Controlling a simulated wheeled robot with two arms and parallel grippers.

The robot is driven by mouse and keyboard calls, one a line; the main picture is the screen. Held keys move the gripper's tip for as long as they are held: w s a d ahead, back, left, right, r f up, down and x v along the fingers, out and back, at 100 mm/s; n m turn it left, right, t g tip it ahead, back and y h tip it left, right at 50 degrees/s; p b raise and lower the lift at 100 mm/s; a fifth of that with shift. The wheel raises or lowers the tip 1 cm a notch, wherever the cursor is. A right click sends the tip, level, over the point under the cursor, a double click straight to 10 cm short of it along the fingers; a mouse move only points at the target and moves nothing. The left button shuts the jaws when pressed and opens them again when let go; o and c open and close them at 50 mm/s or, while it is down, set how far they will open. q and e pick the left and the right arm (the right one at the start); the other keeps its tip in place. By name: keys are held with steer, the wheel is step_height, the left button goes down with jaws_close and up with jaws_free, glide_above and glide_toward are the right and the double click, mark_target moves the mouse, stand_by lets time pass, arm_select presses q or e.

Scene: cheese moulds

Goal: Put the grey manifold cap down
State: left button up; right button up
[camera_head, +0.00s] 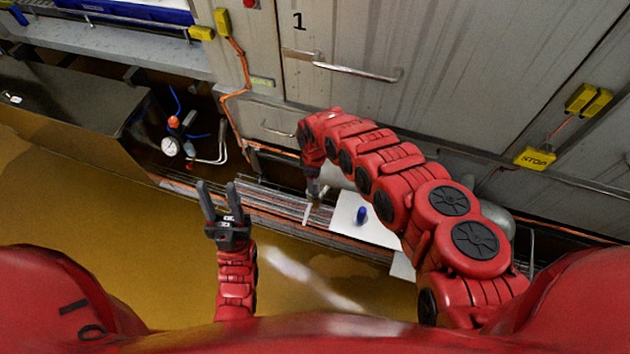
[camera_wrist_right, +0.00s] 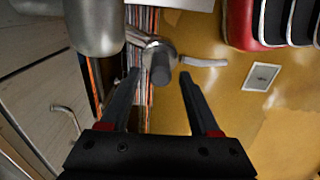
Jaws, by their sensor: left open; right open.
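A short dark grey cylinder, which looks like the grey manifold cap (camera_wrist_right: 160,70), shows in the right wrist view at the end of a metal fitting (camera_wrist_right: 152,46) with a lever handle. My right gripper (camera_wrist_right: 160,78) is open, with one finger on each side of the cap and a visible gap on both sides. In the head view the right gripper is mostly hidden behind its own arm, near the metal fitting (camera_head: 313,187). My left gripper (camera_head: 218,186) is open and empty, pointing up over the yellow floor, well apart from the fitting.
A pressure gauge (camera_head: 171,146) and hoses stand left. Grey cabinets (camera_head: 430,60) with bar handles close off the back. A large metal cylinder (camera_wrist_right: 94,25) is close to my right gripper.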

step_height(320, 180, up, 10)
stand_by(0.5)
steer(key=shift+d, duration=0.1)
steer(key=shift+s, duration=0.1)
stand_by(0.7)
